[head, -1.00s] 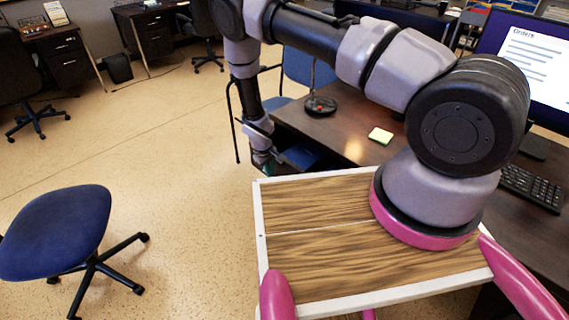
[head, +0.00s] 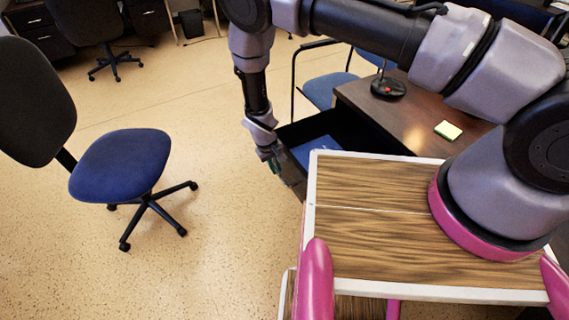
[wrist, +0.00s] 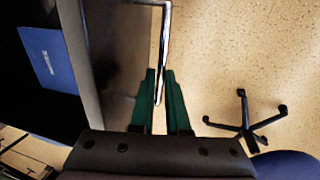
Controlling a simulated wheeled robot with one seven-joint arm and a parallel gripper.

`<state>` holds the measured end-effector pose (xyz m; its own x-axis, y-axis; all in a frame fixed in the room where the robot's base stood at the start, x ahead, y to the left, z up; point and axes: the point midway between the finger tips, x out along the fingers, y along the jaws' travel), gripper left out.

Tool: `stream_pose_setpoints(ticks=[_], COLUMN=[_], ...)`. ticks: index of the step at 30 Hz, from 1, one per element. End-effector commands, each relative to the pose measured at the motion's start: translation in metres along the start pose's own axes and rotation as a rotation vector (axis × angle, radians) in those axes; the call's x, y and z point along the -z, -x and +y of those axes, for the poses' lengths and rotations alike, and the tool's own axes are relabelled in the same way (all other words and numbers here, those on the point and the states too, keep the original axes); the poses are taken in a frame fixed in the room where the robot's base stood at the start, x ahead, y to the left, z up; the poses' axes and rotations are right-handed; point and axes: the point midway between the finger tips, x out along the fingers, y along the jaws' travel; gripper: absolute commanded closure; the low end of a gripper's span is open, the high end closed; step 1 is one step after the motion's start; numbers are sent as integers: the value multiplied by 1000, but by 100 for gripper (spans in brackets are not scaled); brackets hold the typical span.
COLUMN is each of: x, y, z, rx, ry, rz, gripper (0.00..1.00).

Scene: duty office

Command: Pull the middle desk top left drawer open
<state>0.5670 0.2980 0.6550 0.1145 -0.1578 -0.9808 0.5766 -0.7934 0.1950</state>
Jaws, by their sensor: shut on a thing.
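The top left drawer (head: 295,136) of the middle desk (head: 412,122) stands open in the head view, dark inside with a blue item (head: 318,150) in it. In the wrist view the drawer front's top edge (wrist: 84,60) runs down the left, with the blue item (wrist: 47,58) lying inside. The silver bar handle (wrist: 164,40) runs between the green fingers of my gripper (wrist: 160,74), which is shut on it. In the head view my gripper (head: 284,172) is at the drawer's front, its fingertips partly hidden.
A blue office chair (head: 122,165) stands on the open floor left of my gripper. Another blue chair (head: 330,88) is behind the drawer. A desk microphone (head: 388,86) and sticky notes (head: 448,130) lie on the desk. My wood-topped base is close to the desk.

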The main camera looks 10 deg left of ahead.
Motion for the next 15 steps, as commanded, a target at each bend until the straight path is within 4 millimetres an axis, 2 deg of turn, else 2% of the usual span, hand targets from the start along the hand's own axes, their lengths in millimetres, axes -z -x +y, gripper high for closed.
stream_pose_setpoints(ticks=[14,15], x=[0,0], y=[1,1], z=[-5,-5], rx=[0,0], ry=[0,0], rz=[0,0], gripper=[100,75])
